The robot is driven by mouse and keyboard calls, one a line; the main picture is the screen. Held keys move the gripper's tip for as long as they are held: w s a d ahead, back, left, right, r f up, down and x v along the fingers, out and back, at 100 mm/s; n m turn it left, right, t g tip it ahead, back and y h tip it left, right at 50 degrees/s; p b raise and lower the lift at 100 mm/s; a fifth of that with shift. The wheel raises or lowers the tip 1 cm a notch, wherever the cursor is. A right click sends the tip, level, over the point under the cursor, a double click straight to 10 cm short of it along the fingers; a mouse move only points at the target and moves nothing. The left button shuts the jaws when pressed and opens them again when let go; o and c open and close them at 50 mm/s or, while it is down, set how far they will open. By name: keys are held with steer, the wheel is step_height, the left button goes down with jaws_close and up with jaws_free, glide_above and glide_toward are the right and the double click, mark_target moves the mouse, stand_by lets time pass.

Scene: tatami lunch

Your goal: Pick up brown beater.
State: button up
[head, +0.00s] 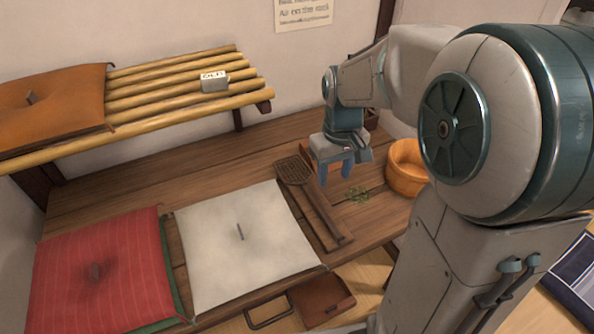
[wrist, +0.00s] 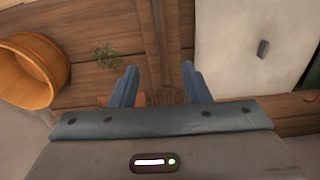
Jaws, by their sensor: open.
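The brown beater (head: 294,169) has a woven head and a thin straight handle. It lies on the wooden table, its handle running toward the front over a brown board (head: 317,217). My gripper (head: 336,178) is above the table, to the right of the beater's head in the head view, with its blue fingers pointing down, open and empty. In the wrist view my gripper (wrist: 159,70) shows its two fingers apart. Part of the woven beater head (wrist: 166,98) shows low between them, and the palm hides the rest.
A wooden tub (head: 405,168) stands at the right, with a green sprig (head: 358,194) beside it. White (head: 245,255) and red (head: 98,275) cushions lie to the left. A slatted shelf (head: 170,90) holds an orange cushion (head: 50,100) and a small white box (head: 214,83).

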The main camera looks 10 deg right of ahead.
step_height(320, 180, down, 2)
steer(key=w, duration=0.2)
steer(key=b, duration=0.2)
glide_above(326, 215)
steer(key=f, duration=0.8)
steer(key=shift+w+d+f, duration=0.15)
steer(key=shift+w+f, duration=0.05)
steer(key=shift+f, duration=0.15)
steer(key=f, duration=0.4)
steer(key=shift+s+a, duration=0.25)
steer(key=shift+s, duration=0.05)
steer(key=shift+f, duration=0.65)
jaws_close()
